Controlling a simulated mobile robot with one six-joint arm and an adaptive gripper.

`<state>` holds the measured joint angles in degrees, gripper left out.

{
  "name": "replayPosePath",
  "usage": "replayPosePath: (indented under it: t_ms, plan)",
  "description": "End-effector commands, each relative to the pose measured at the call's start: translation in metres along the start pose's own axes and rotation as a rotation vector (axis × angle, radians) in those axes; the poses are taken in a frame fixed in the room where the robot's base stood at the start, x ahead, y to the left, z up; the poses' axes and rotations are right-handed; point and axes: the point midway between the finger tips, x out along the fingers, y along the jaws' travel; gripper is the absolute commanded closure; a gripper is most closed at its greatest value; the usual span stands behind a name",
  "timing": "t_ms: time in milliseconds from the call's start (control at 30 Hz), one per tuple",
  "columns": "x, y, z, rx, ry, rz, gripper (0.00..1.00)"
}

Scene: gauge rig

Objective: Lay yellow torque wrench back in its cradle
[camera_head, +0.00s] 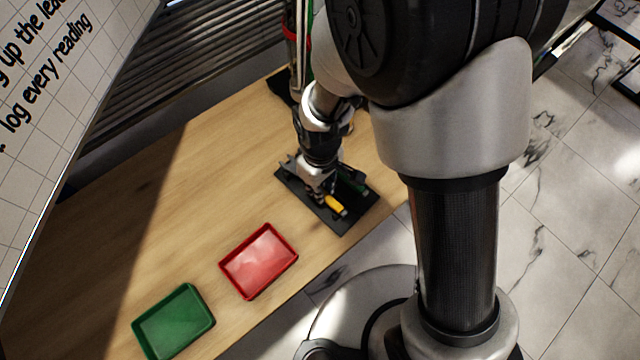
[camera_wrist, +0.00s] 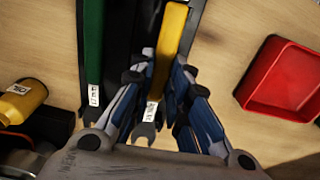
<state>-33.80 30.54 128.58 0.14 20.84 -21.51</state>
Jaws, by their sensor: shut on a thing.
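The yellow torque wrench (camera_wrist: 170,40) lies lengthwise between the fingers of my gripper (camera_wrist: 161,76) in the wrist view, with its white label and open-ended metal head toward the palm. My gripper is shut on it. In the head view my gripper (camera_head: 317,192) is low over a black board (camera_head: 345,226), and the yellow handle (camera_head: 334,203) sticks out in front of it. The wrench is over the board, roughly beside the green wrench (camera_wrist: 93,45). The cradle under the yellow wrench is mostly hidden, and I cannot tell whether the wrench touches it.
A red tray (camera_head: 259,262) and a green tray (camera_head: 174,322) stand on the wooden table (camera_head: 190,225). The red tray also shows at right in the wrist view (camera_wrist: 288,80). A yellow labelled cylinder (camera_wrist: 24,100) is at the wrist view's left. Bare wood lies left of the board.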

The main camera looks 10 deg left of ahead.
Motion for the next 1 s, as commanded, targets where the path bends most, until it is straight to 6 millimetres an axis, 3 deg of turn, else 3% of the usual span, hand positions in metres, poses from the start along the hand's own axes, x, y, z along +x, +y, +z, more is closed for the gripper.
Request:
replayPosePath:
  t_ms: [600, 633, 1000]
  plan:
    - [0.012, 0.0, 0.0, 0.0, 0.001, 0.0, 1.0]
    - [0.012, 0.0, 0.0, 0.0, 0.001, 0.0, 0.83]
    - [0.011, 0.0, 0.0, 0.0, 0.0, 0.0, 0.6]
